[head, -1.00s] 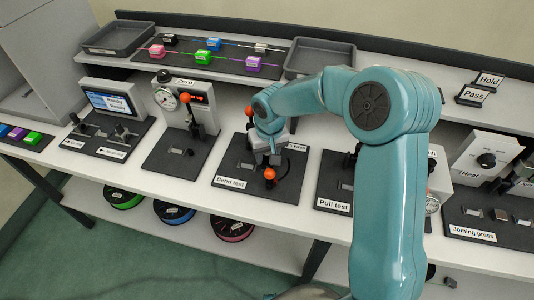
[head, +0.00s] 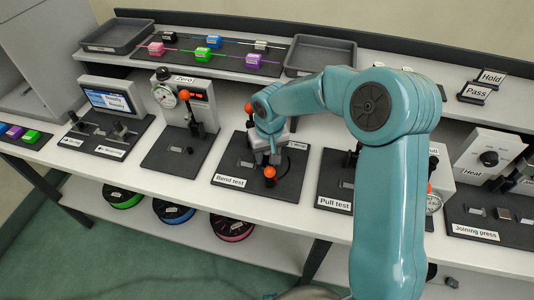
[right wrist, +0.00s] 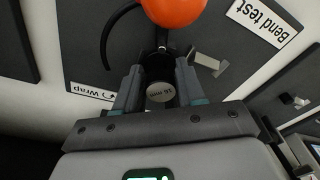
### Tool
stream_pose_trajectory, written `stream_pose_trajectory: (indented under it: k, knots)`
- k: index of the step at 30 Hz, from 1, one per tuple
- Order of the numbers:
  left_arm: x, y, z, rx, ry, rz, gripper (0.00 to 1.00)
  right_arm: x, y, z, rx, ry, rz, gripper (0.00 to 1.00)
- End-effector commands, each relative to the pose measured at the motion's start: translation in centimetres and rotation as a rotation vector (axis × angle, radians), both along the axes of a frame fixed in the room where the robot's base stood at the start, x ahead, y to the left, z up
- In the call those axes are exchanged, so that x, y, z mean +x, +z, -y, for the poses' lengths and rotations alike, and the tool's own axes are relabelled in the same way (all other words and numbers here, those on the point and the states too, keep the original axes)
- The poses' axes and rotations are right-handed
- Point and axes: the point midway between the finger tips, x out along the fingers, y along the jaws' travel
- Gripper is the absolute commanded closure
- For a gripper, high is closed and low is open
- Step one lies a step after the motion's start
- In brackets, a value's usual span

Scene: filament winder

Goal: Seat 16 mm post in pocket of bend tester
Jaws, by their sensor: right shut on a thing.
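My right gripper (head: 268,157) is over the bend tester (head: 232,168), a dark plate labelled "Bend test", close behind the orange ball knob (head: 269,172). In the right wrist view its two fingers (right wrist: 160,92) are shut on the 16 mm post (right wrist: 160,93), a dark cylinder whose pale end reads "16 mm" and faces the camera. The orange knob (right wrist: 173,8) is just beyond the post. The pocket is hidden behind the post and fingers, so I cannot tell whether the post is in it. My left gripper is not in view.
A curved black arm and "Wrap" label (right wrist: 93,92) lie beside the post. The pull tester (head: 333,190) stands to the right, partly behind my arm. The dial-gauge station (head: 170,155) stands to the left. A bare white bench strip runs along the front.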

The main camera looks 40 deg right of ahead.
Motion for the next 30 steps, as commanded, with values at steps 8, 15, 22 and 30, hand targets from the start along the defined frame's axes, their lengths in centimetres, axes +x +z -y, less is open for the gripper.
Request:
stream_pose_trajectory:
  k: [8,15,22,30]
  knots:
    - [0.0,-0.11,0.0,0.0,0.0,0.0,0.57,0.02,-0.02,0.0,0.0,0.0,0.001,0.88]
    - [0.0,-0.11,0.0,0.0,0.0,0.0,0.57,0.01,-0.03,0.0,0.0,0.0,0.0,0.31]
    - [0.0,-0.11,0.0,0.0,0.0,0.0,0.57,0.0,-0.05,0.0,0.0,0.0,0.0,0.08]
    - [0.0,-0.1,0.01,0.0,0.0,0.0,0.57,0.0,-0.05,0.0,0.0,0.0,0.0,0.06]
